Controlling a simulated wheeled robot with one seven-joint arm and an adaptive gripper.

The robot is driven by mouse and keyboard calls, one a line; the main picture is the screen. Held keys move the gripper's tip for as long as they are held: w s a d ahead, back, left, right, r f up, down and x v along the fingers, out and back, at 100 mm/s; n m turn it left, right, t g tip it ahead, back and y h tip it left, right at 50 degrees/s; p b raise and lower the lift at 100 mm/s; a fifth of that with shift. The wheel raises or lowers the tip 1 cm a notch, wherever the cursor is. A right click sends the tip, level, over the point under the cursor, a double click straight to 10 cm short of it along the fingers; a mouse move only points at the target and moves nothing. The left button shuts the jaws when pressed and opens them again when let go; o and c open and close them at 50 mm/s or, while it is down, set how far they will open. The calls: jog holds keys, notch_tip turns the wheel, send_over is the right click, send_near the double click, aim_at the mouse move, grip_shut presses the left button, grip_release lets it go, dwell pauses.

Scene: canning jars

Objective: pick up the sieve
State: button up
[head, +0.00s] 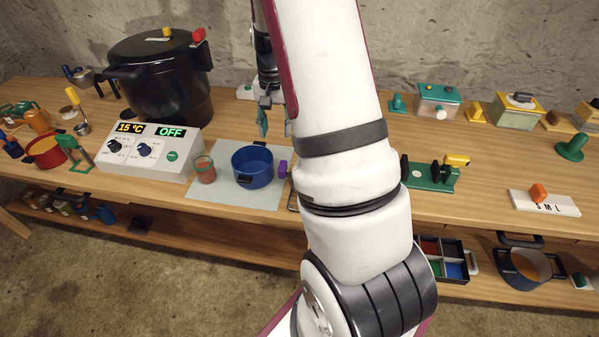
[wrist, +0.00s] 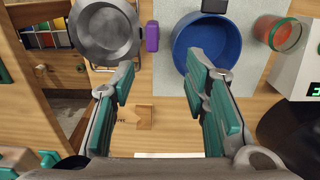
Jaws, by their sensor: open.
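A round grey metal vessel (wrist: 105,32) with a dull grey inside and small side lugs is at the top left of the wrist view. It looks like the sieve, but I cannot make out a mesh. In the head view my arm seems to hide it. The vessel is beyond the left fingertip, outside the jaws. In the head view, my gripper (head: 276,124) points down behind the blue pot.
A blue pot (wrist: 207,45) stands close beyond the right finger on a grey mat (head: 212,198). A purple block (wrist: 152,36) sits between pot and vessel. A glass jar (head: 205,170), control box (head: 145,160) and large black pot (head: 150,75) stand left in the head view.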

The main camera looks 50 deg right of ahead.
jog(key=p, duration=0.1)
send_near(282, 165)
jog(key=f, duration=0.5)
jog(key=shift+w+d+f, duration=0.1)
jog(key=shift+w+f, duration=0.1)
jog(key=shift+w, duration=0.15)
jog(key=f, duration=0.2)
jog(key=f+p, duration=0.1)
jog(key=shift+s+f, duration=0.35)
jog(key=shift+f, duration=0.05)
jog(key=shift+w+f+p, duration=0.1)
jog(key=shift+f+p, duration=0.2)
jog(key=shift+f, duration=0.35)
jog(key=shift+c, duration=0.6)
grip_shut()
